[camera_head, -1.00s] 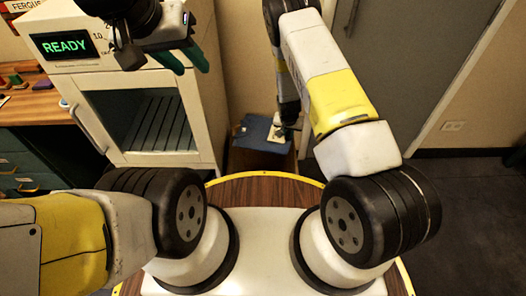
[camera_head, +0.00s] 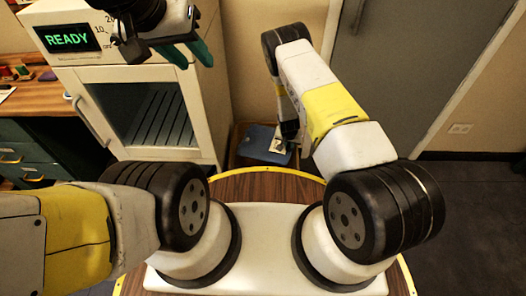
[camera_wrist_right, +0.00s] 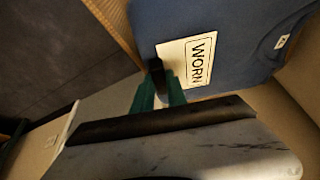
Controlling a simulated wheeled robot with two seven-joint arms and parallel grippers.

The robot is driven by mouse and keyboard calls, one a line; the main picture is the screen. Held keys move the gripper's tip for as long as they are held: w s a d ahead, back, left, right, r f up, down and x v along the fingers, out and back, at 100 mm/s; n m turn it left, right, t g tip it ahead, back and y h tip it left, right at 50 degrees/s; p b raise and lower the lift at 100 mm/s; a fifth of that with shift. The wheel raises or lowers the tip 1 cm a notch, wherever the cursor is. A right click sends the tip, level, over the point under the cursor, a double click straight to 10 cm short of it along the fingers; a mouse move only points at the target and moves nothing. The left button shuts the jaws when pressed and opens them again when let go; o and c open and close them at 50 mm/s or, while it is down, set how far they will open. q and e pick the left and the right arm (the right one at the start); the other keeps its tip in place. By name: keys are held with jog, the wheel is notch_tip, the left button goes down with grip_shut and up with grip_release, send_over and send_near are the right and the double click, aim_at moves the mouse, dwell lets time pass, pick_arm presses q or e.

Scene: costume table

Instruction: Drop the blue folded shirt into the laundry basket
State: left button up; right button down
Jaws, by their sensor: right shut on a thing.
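The blue folded shirt (camera_head: 257,142) is in the gap beside the white cabinet in the head view. In the right wrist view the shirt (camera_wrist_right: 245,30) fills the upper right, with a white "WORN" tag (camera_wrist_right: 193,60). My right gripper (camera_head: 282,147) is at the shirt's right edge, shut on it near the tag; its green fingers (camera_wrist_right: 161,88) show in the wrist view. A brown-sided container (camera_head: 236,137), apparently the laundry basket, surrounds or lies under the shirt; I cannot tell which. My left gripper (camera_head: 188,50) is empty and open in front of the cabinet.
The white cabinet (camera_head: 150,155) with a "READY" display (camera_head: 68,39) stands left of the shirt. A wooden table (camera_head: 25,98) with small items is at the far left. A grey door (camera_head: 400,70) is behind on the right. Dark floor (camera_head: 480,210) is clear at right.

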jog(key=c, duration=1.3)
grip_release()
jog(key=shift+o, duration=0.2)
jog(key=v, duration=0.7)
jog(key=shift+s+r, duration=0.2)
jog(key=shift+r, duration=0.15)
